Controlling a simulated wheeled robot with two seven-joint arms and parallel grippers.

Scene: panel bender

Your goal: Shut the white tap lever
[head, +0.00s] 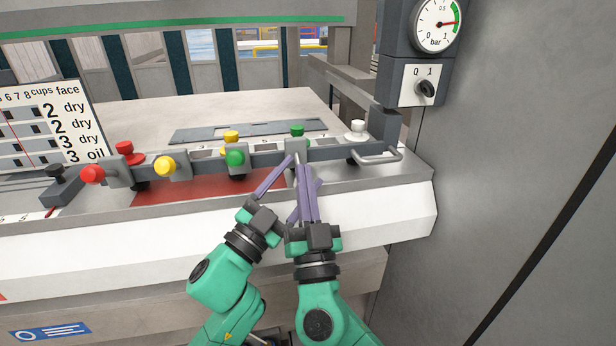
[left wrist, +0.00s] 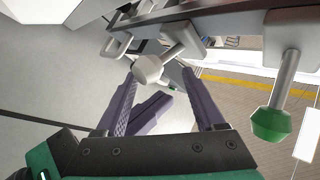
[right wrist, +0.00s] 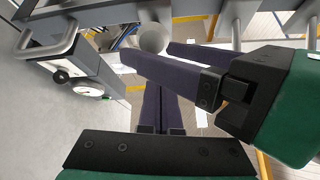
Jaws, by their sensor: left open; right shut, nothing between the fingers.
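The white tap lever is mostly hidden behind my fingers in the head view. Its pale round knob (left wrist: 148,68) shows in the left wrist view on a grey stem sticking out of the rail. The knob also shows in the right wrist view (right wrist: 154,38). My left gripper (left wrist: 159,73) is open, its two fingers spread to either side of the knob's line; contact cannot be told. My right gripper (head: 303,167) is shut and empty, its fingers together close under the knob and beside the left fingers, which cross in front of it in the right wrist view.
Red (head: 92,174), yellow (head: 165,166) and green (head: 235,157) levers stick out along the same rail to the left. A white-topped knob (head: 358,127) and a metal handle (head: 378,157) are to the right. A gauge (head: 436,24) and switch (head: 426,88) stand above.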

